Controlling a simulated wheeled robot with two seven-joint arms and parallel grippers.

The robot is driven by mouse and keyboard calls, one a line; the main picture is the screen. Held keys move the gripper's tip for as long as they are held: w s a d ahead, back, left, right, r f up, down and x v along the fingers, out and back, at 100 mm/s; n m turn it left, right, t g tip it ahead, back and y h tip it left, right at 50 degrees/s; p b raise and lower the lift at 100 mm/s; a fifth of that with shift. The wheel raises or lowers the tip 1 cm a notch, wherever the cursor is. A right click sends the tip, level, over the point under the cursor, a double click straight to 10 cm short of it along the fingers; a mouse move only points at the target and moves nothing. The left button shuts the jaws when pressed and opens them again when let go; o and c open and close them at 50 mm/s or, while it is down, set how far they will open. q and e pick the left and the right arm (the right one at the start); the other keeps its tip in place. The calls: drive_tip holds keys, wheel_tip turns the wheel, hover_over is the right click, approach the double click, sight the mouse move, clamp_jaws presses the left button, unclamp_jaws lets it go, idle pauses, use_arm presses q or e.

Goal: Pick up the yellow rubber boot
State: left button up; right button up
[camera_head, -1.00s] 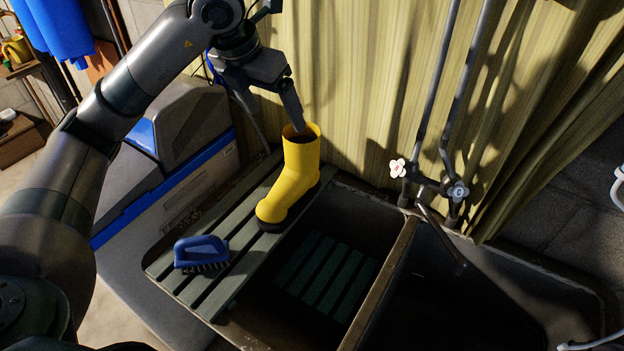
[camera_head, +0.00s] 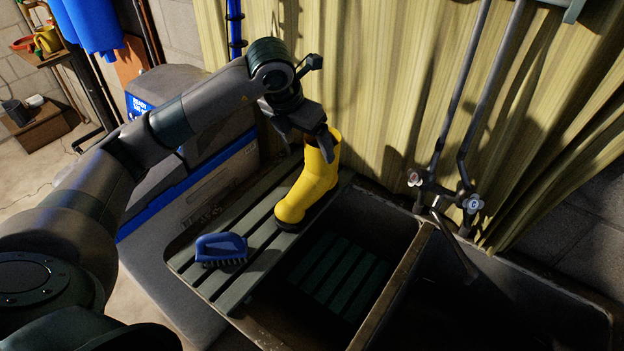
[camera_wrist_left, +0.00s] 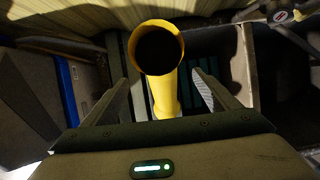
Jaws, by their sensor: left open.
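The yellow rubber boot (camera_head: 310,183) stands upright on the slatted rack beside the sink, its toe pointing to the lower left. My left gripper (camera_head: 318,146) is at the top of the boot shaft, with one finger in front of the shaft in the head view. In the left wrist view, the boot's round opening (camera_wrist_left: 157,48) lies ahead, and the open fingers (camera_wrist_left: 160,100) stand apart on either side of the shaft. I cannot tell whether either finger touches the boot. My right gripper is not in view.
A blue brush (camera_head: 221,249) lies on the slatted rack (camera_head: 240,290) to the left of the boot. A dark double sink (camera_head: 400,225) with taps (camera_head: 440,190) is on the right. A curtain (camera_head: 380,80) hangs close behind the boot.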

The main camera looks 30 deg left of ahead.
sight(311, 148)
use_arm(q)
drive_tip(key=shift+x, duration=0.9)
drive_tip(key=shift+f, duration=0.2)
drive_tip(key=shift+w, duration=0.1)
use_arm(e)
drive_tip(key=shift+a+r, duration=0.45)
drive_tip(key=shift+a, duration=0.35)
use_arm(q)
drive_tip(key=shift+w+d+f+p, duration=0.15)
drive_tip(key=shift+w+f+p, duration=0.3)
drive_tip(key=shift+p, duration=0.5)
drive_tip(key=p+x, duration=0.1)
drive_tip(key=x, duration=0.2)
drive_tip(key=shift+f+p, duration=0.1)
drive_tip(key=shift+p, duration=0.25)
drive_tip(key=shift+w+f, duration=0.15)
drive_tip(key=shift+f, duration=0.35)
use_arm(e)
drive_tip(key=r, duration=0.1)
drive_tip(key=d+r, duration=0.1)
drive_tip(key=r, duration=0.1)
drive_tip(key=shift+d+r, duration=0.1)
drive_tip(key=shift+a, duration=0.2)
